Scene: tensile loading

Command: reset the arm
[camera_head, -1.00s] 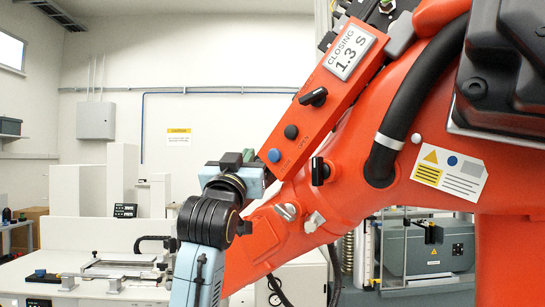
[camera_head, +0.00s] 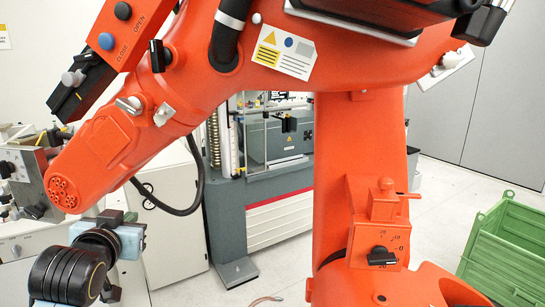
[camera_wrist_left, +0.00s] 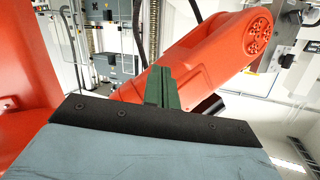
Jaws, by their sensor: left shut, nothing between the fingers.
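A large orange arm (camera_head: 270,75) stands on a thick upright column and reaches to the left. Its round flange (camera_head: 64,190) is at the lower left end. A panel with a blue button (camera_head: 123,11), a black button and the words OPEN and CLOSE is cut off at the top. My left gripper (camera_head: 118,214) is below the flange, at the lower left, and looks apart from it. In the left wrist view its green fingers (camera_wrist_left: 163,88) are together and empty, with the orange arm (camera_wrist_left: 200,62) beyond them. My right gripper is not in view.
A red valve-like block with a black knob (camera_head: 380,256) is on the column. A grey testing machine (camera_head: 225,215) stands behind. A green crate (camera_head: 500,245) is on the floor at the right. Open floor lies between the column and crate. Bench equipment fills the left edge.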

